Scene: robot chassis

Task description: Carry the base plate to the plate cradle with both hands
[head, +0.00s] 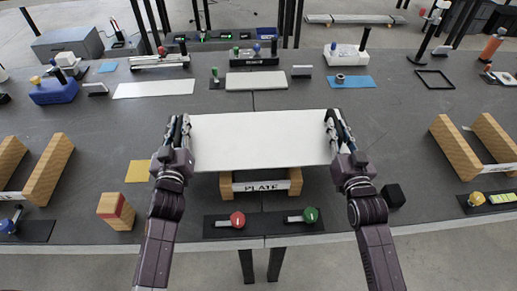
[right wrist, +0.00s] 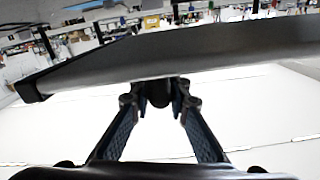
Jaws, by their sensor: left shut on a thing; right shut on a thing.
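The base plate (head: 260,138) is a wide, pale grey rectangle in the middle of the head view. My left gripper (head: 181,129) is shut on its left edge, and my right gripper (head: 335,126) is shut on its right edge. The plate looks about level. The plate cradle (head: 227,188), with wooden blocks and a label reading PLATE, shows under the plate's near edge. The plate hides the rest of it, and I cannot tell whether they touch. In the right wrist view the right gripper's fingers (right wrist: 160,97) meet a slab's edge.
A red knob (head: 237,219) and a green knob (head: 310,215) sit at the table's front edge. A wooden block (head: 116,211) and yellow square (head: 139,171) lie left, a black cube (head: 393,196) right. Wooden cradles flank both sides; fixtures line the back.

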